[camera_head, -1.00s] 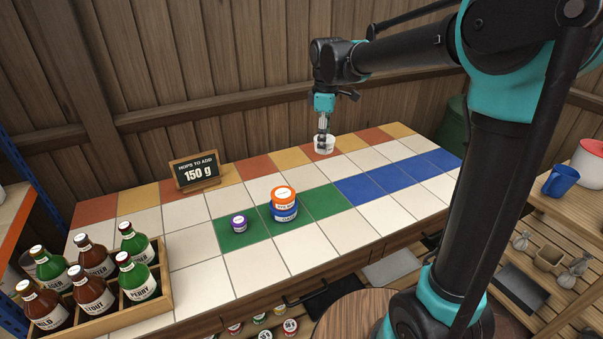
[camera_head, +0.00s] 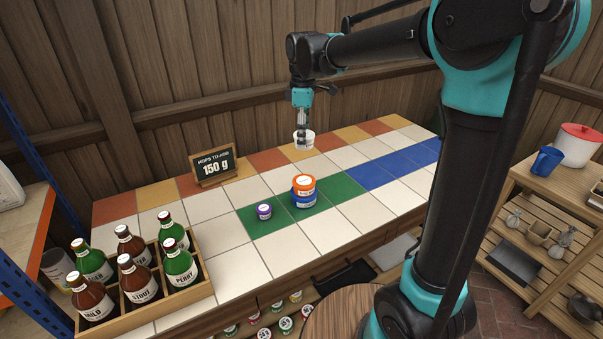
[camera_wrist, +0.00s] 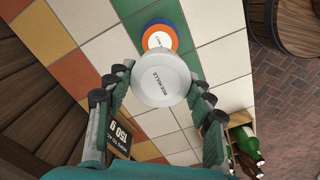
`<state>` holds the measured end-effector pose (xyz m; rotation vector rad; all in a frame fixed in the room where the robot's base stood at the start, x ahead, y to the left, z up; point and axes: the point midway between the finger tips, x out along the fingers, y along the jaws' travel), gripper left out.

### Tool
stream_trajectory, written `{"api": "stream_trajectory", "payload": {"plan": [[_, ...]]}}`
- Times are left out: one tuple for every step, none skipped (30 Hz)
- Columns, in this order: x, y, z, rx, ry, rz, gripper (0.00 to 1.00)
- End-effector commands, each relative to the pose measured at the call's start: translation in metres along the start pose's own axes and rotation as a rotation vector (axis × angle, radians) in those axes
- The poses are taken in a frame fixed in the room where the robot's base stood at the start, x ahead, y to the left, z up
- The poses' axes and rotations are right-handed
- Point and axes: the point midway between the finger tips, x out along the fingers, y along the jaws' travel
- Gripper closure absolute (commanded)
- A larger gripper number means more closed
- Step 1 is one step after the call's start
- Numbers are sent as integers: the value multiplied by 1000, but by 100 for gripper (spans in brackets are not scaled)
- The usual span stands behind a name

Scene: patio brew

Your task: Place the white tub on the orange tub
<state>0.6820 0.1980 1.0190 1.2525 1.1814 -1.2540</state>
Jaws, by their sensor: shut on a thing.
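My gripper (camera_head: 302,133) is shut on the white tub (camera_head: 304,144) and holds it above the back of the tiled counter. The white tub also shows between my fingers in the wrist view (camera_wrist: 160,80). The orange tub (camera_head: 304,183) sits on top of a blue tub (camera_head: 304,200) on the green tiles. In the wrist view, the orange tub (camera_wrist: 158,38) shows just past the white tub, partly hidden by it. In the head view, the white tub is behind the orange tub and apart from it.
A "150 g" sign (camera_head: 214,166) stands at the back. A wooden crate (camera_head: 190,302) of bottles fills the front left. The blue tiles (camera_head: 385,168) on the right are clear.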

Motion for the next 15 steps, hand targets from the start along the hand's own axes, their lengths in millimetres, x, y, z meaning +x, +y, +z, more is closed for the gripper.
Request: {"api": "stream_trajectory", "payload": {"plan": [[13,0,0,0,0,0,71],[20,0,0,0,0,0,71],[30,0,0,0,0,0,71],[37,0,0,0,0,0,71],[45,0,0,0,0,0,71],[54,0,0,0,0,0,71],[60,1,0,0,0,0,71],[66,0,0,0,0,0,71],[72,0,0,0,0,0,71],[77,0,0,0,0,0,71],[81,1,0,0,0,0,71],[85,0,0,0,0,0,71],[87,0,0,0,0,0,71],[89,0,0,0,0,0,71],[91,0,0,0,0,0,71]]}}
